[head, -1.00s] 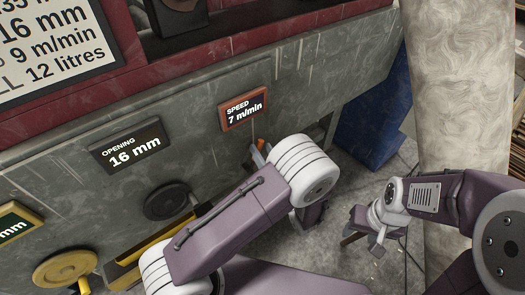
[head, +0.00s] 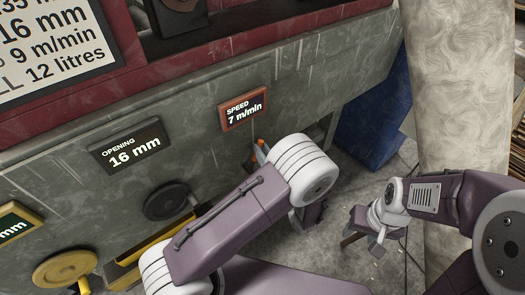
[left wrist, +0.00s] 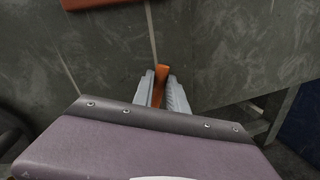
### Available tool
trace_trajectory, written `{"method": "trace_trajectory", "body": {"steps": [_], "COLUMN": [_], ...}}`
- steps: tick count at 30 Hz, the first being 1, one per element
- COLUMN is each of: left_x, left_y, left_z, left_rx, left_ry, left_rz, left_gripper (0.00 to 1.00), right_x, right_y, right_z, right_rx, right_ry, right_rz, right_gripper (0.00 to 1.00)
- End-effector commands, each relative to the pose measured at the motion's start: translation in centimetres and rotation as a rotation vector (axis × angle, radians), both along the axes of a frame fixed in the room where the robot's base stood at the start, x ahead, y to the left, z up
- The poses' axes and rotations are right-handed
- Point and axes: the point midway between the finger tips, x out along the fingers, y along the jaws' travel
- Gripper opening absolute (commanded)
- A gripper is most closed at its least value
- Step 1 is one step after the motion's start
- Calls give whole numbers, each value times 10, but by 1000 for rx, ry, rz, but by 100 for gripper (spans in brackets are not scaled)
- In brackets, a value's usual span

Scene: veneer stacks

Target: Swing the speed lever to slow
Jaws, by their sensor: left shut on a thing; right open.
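The speed lever shows as an orange handle (left wrist: 160,84) between the fingers of my left gripper (left wrist: 162,92) in the left wrist view. The fingers are shut on it. In the head view a bit of the orange handle (head: 260,147) shows below the speed display (head: 243,109), which reads 7 m/min. My left wrist hides most of the lever and the left gripper there. My right gripper (head: 362,232) is open and empty, low over the floor at the right, apart from the machine.
An opening display (head: 131,146) reading 16 mm sits left on the grey panel. Below it are a dark knob (head: 169,201) and a yellow handwheel (head: 64,269). A pale column (head: 452,100) stands at the right. A blue surface (head: 374,120) lies behind.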

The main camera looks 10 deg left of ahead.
Motion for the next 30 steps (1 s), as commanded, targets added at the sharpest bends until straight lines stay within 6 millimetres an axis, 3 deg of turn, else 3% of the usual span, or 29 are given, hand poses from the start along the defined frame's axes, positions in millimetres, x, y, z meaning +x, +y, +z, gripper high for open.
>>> {"method": "trace_trajectory", "body": {"steps": [26, 30], "left_x": [0, 5], "left_y": [0, -4], "left_z": [-1, 3], "left_rx": [0, 38], "left_ry": [1, 51], "left_rz": [0, 0], "left_gripper": [0, 0], "right_x": [0, 0], "right_y": [0, 0], "right_z": [0, 18], "right_rx": [0, 0], "right_ry": [0, 0], "right_rz": [0, 0], "right_gripper": [52, 52]}}
